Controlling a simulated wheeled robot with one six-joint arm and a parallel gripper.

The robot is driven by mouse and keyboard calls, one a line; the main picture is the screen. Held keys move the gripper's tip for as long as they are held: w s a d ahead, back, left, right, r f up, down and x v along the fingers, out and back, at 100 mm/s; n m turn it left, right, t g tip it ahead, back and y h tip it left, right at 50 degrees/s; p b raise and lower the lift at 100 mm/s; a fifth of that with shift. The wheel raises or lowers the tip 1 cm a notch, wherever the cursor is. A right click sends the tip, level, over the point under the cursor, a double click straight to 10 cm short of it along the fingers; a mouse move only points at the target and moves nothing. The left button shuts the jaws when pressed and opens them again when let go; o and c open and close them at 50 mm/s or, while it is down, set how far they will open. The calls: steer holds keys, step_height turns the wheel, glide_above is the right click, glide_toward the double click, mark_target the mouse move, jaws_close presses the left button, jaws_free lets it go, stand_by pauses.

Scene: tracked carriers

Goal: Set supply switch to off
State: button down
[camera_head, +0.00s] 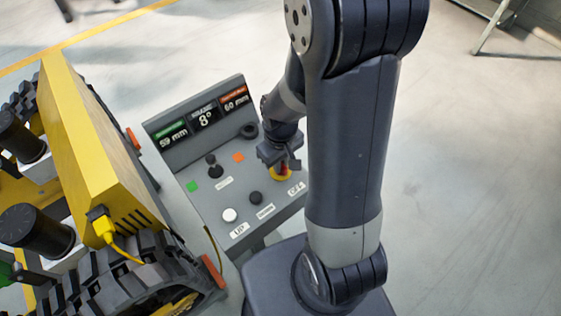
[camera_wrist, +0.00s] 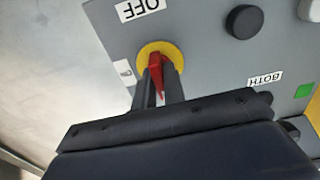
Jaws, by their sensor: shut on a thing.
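The supply switch (camera_wrist: 155,62) is a red handle on a round yellow plate, on the sloped face of a grey control panel. My gripper (camera_wrist: 158,84) is shut on the red handle, with one finger on each side of it. The handle points roughly along the fingers, and its lower part is hidden between them. An OFF label (camera_wrist: 138,8) shows upside down beyond the plate; a small white label lies left of it, its text unreadable.
The panel (camera_head: 215,192) carries a black joystick (camera_head: 212,160), black knobs, a white button (camera_head: 229,215) and displays reading 59 mm, 8° and 60 mm. A yellow tracked carrier (camera_head: 88,140) stands close on the left.

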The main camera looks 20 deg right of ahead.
steer(key=c, duration=1.5)
jaws_free()
steer(key=shift+r, duration=0.1)
step_height(320, 180, up, 11)
steer(key=shift+f, duration=0.2)
step_height(320, 180, down, 11)
steer(key=shift+r+m, duration=0.1)
steer(key=shift+m, duration=0.2)
